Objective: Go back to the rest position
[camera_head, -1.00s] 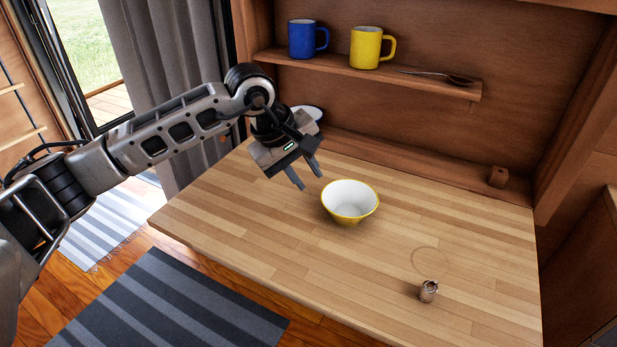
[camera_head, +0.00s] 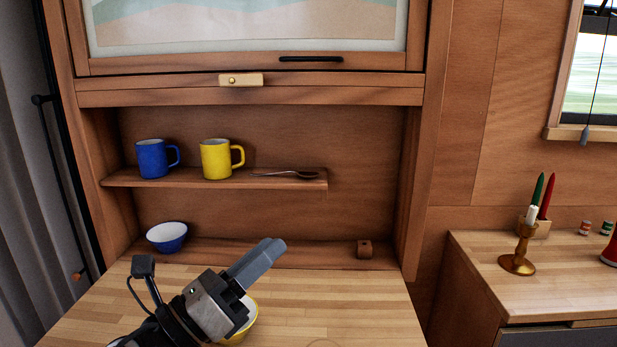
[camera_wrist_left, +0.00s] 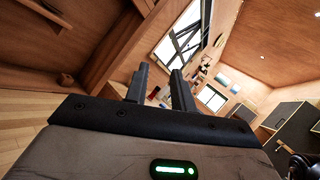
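My left gripper (camera_head: 272,248) is raised above the wooden table (camera_head: 370,310) in the head view, its fingers pointing up and to the right. In the left wrist view the two fingers of this gripper (camera_wrist_left: 160,72) stand apart with nothing between them, so it is open and empty. The yellow-rimmed bowl (camera_head: 249,322) is partly hidden behind the gripper in the head view. My right gripper is not in view.
A blue mug (camera_head: 152,159), a yellow mug (camera_head: 216,160) and a spoon (camera_head: 285,174) are on the shelf (camera_head: 225,181). A blue bowl (camera_head: 167,238) stands below. At right, a brass candlestick (camera_head: 518,262) stands on a counter (camera_head: 560,275). The table's right part looks clear.

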